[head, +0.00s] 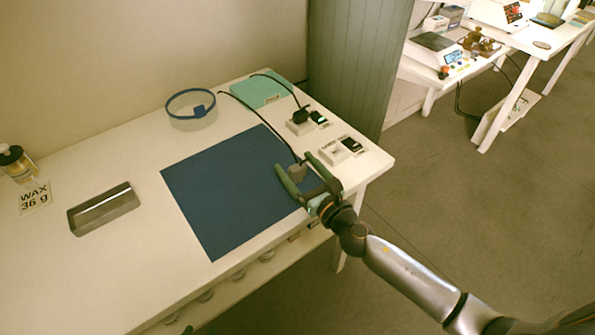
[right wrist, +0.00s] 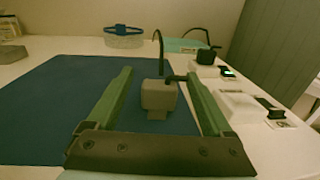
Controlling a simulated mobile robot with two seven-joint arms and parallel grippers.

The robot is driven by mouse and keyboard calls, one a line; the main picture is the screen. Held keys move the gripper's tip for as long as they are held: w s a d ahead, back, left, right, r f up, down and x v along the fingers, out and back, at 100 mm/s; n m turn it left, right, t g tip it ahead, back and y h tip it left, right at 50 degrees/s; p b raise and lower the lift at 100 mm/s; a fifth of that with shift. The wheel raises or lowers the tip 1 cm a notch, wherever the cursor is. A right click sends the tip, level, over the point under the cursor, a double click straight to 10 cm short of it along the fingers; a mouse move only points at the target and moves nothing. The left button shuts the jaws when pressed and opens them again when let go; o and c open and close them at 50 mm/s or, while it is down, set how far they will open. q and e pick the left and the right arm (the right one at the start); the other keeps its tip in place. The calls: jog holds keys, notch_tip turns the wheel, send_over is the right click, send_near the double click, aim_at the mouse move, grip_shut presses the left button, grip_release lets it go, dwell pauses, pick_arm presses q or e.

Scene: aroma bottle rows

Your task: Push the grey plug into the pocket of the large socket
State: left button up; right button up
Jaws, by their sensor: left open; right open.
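The grey plug (head: 297,172), with a dark cable, is at the right edge of the blue mat; it also shows in the right wrist view (right wrist: 158,96). My right gripper (head: 294,162) is open, with one green finger on each side of the plug. In the right wrist view a gap shows between the plug and each finger. A white socket block (head: 338,153) with a dark switch stands just right of the gripper. A second socket block (head: 296,127) behind it holds a black plug (head: 301,115). I cannot tell from size which socket is the large one. My left gripper is not in view.
A blue-banded ring (head: 191,106) and a teal pad (head: 259,91) are at the back. A metal tray (head: 103,209), a WAX card (head: 35,199) and a bottle (head: 17,164) are at left. Cables run behind the plug.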

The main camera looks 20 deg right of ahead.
jog(key=shift+w, duration=0.15)
grip_shut()
dwell(0.6)
